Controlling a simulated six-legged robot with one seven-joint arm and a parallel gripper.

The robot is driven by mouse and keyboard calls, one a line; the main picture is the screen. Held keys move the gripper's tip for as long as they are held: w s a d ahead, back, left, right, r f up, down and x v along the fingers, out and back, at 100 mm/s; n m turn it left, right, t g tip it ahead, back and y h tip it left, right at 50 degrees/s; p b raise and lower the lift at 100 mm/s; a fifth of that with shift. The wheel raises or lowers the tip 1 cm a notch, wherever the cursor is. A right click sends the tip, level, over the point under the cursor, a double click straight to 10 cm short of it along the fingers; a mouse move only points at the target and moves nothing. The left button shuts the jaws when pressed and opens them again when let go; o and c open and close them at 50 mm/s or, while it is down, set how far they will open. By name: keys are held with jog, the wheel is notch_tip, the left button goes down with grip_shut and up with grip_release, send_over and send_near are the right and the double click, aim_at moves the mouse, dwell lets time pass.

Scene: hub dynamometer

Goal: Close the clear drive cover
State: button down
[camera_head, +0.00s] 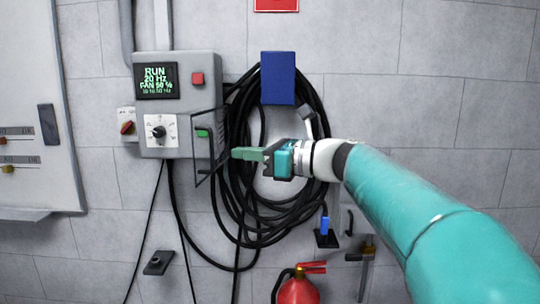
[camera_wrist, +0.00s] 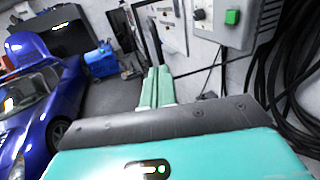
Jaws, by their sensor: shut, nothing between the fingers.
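The clear drive cover (camera_head: 206,168) is a see-through panel with a thin dark frame. It stands swung open from the right side of the grey drive box (camera_head: 178,75), in front of the green button (camera_head: 203,133). My gripper (camera_head: 234,153) is shut and empty, with its green fingers pointing left, just right of the cover's frame. I cannot tell whether the fingertips touch it. In the wrist view the shut fingers (camera_wrist: 158,72) point ahead, with the green button (camera_wrist: 232,17) to their upper right. A dark frame edge there may be the cover.
The box has a screen (camera_head: 157,81) reading RUN, a red button (camera_head: 198,79) and a dial (camera_head: 159,131). Coiled black cables (camera_head: 240,190) hang behind my gripper. A red extinguisher (camera_head: 298,290) stands below. A blue car (camera_wrist: 35,90) shows in the wrist view.

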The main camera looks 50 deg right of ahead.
jog(key=shift+x, duration=2.25)
jog(key=shift+a, duration=0.1)
